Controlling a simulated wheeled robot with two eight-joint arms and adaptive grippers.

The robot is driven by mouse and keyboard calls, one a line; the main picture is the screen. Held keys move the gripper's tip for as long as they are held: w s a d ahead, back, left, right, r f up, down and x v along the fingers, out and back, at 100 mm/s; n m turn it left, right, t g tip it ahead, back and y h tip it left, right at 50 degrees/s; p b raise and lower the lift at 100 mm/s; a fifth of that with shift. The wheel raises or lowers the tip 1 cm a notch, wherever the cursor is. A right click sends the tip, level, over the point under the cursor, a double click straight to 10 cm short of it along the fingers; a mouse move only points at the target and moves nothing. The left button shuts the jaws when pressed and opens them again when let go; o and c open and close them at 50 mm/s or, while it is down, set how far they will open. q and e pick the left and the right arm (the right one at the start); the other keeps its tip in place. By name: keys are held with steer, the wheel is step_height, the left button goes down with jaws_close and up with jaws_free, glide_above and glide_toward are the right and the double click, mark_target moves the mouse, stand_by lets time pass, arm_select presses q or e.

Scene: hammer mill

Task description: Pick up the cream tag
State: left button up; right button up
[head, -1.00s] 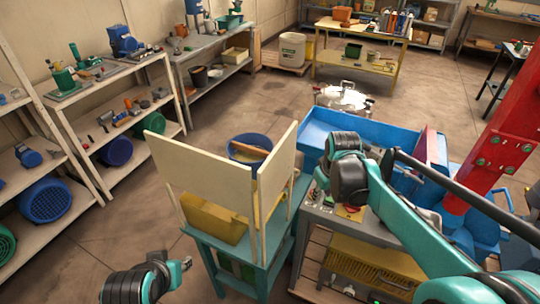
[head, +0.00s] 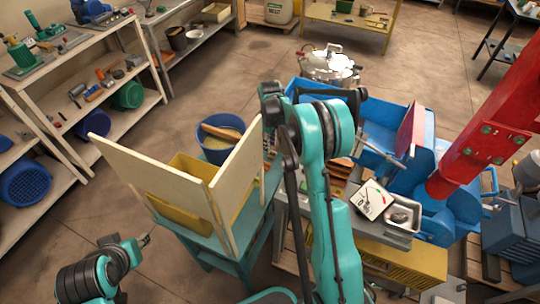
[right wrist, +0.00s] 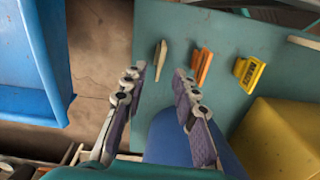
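The cream tag (right wrist: 160,58) is small and narrow and stands on the teal table (right wrist: 225,35) in the right wrist view. It is left of an orange tag (right wrist: 202,66) and a yellow tag (right wrist: 248,72) with dark lettering. My right gripper (right wrist: 159,76) is open and empty, and the cream tag shows just past its fingertips, in line with the gap. I cannot tell the remaining height. In the head view the tags are hidden. My left gripper (head: 143,240) is off to the left of the table, small in view, with its fingers unclear.
A yellow bin (right wrist: 280,140) is at the right. A blue tray (right wrist: 30,65) lies at the left, with floor between it and the table.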

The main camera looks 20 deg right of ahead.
mark_target(271, 155)
steer(key=f+b, duration=0.1)
steer(key=f, duration=0.3)
steer(key=shift+s+d+f+b, duration=0.15)
steer(key=shift+d+f+b, duration=0.05)
steer(key=shift+b, duration=0.15)
steer(key=shift+r, duration=0.1)
steer(key=shift+c, duration=0.2)
jaws_close()
steer(key=shift+r, duration=0.15)
